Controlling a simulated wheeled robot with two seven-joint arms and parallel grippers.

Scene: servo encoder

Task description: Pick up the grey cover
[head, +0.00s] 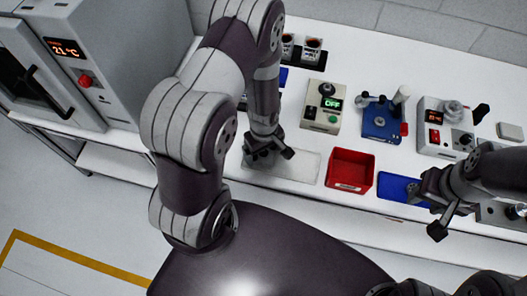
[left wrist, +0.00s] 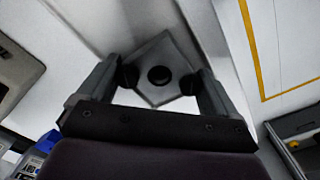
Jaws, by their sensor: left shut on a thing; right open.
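The grey cover (left wrist: 172,56) shows in the left wrist view as an angular grey plate with a round black spot in its middle. My left gripper (left wrist: 160,78) is shut on it, one fingertip on each side. In the head view my left gripper (head: 269,154) is low over a pale, clear-looking tray (head: 300,168) on the white bench; I cannot clearly make out the cover there. My right gripper (head: 439,207) is open and empty at the right, by the blue mat (head: 398,187) near the bench's front edge.
A red bin (head: 349,170) stands right of the pale tray. A large oven-like machine (head: 95,50) stands at the left.

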